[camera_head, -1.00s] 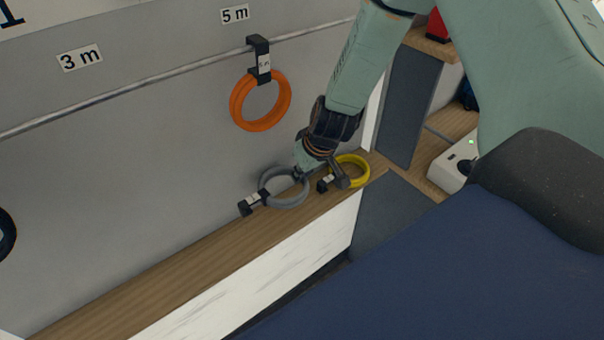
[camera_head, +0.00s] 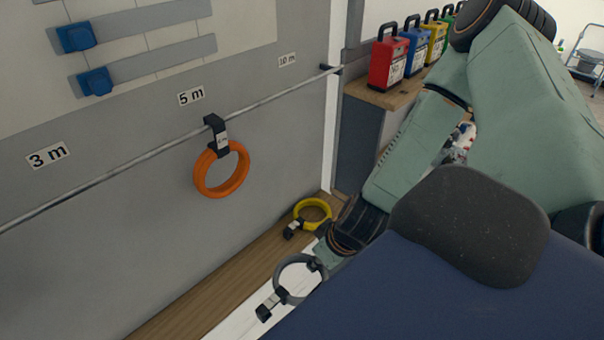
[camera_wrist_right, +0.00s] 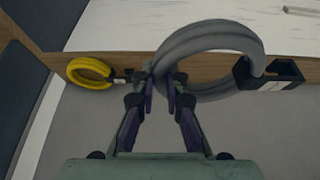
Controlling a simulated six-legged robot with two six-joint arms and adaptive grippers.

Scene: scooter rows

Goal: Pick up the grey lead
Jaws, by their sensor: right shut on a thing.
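The grey lead (camera_head: 281,283) is a coiled ring with a black hook clip and white label at its lower left in the head view. My right gripper (camera_head: 318,266) is shut on the coil's right side and holds it in front of the wooden ledge. In the right wrist view the grey lead (camera_wrist_right: 254,48) rises between the fingertips of my right gripper (camera_wrist_right: 165,82), with its black clip to the right. My left gripper is not in view.
A yellow lead (camera_head: 325,205) lies on the wooden ledge (camera_head: 200,291), close behind my right gripper. An orange lead (camera_head: 205,186) hangs from the metal rail (camera_head: 110,168) below the 5 m label. Coloured cases (camera_head: 388,66) stand on a cabinet at the back.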

